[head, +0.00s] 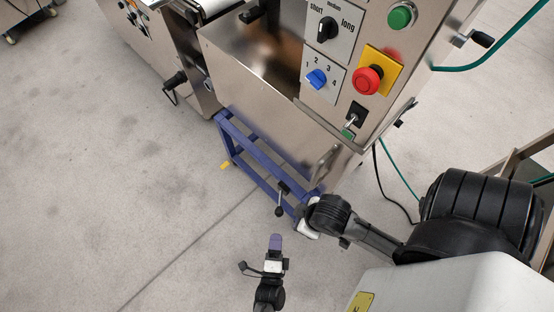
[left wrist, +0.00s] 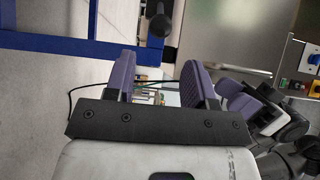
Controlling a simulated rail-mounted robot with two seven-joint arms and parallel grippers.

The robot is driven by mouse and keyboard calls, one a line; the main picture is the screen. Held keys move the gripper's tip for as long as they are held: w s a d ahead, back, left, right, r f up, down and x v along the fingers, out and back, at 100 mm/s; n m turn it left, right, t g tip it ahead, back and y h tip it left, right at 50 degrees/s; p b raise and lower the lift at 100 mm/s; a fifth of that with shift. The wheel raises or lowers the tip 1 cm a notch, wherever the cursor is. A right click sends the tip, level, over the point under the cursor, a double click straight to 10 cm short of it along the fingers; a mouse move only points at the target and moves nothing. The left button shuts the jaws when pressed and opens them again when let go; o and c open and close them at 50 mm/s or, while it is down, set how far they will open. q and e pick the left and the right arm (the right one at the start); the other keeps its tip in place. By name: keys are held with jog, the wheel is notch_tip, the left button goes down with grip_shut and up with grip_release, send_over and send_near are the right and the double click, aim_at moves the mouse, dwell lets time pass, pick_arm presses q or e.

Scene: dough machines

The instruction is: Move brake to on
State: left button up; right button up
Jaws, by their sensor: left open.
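A small lever with a black knob (head: 281,198) stands out from the blue frame low on the machine; it may be the brake, but no label shows. In the left wrist view a dark rounded handle (left wrist: 160,22) stands by the blue bars, apparently the same lever. My left gripper (head: 275,242) is below the lever in the head view, apart from it. Its two purple fingers (left wrist: 158,76) are spread and empty in the left wrist view. My right gripper (head: 308,228) is beside the frame, its fingers mostly hidden; purple fingers show in the left wrist view (left wrist: 236,98).
The steel machine (head: 245,80) carries a panel with a red button (head: 367,80), a blue dial (head: 317,79) and a black knob (head: 327,29). The blue frame (head: 255,155) sits beneath it. Cables hang at right.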

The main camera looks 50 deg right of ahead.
aim_at(279, 216)
pick_arm(q)
jog(key=b+x, duration=0.3)
jog(key=x, duration=0.5)
jog(key=shift+b, duration=0.35)
jog(key=shift+d+r, duration=0.1)
jog(key=shift+d, duration=0.05)
jog(key=shift+w, duration=0.1)
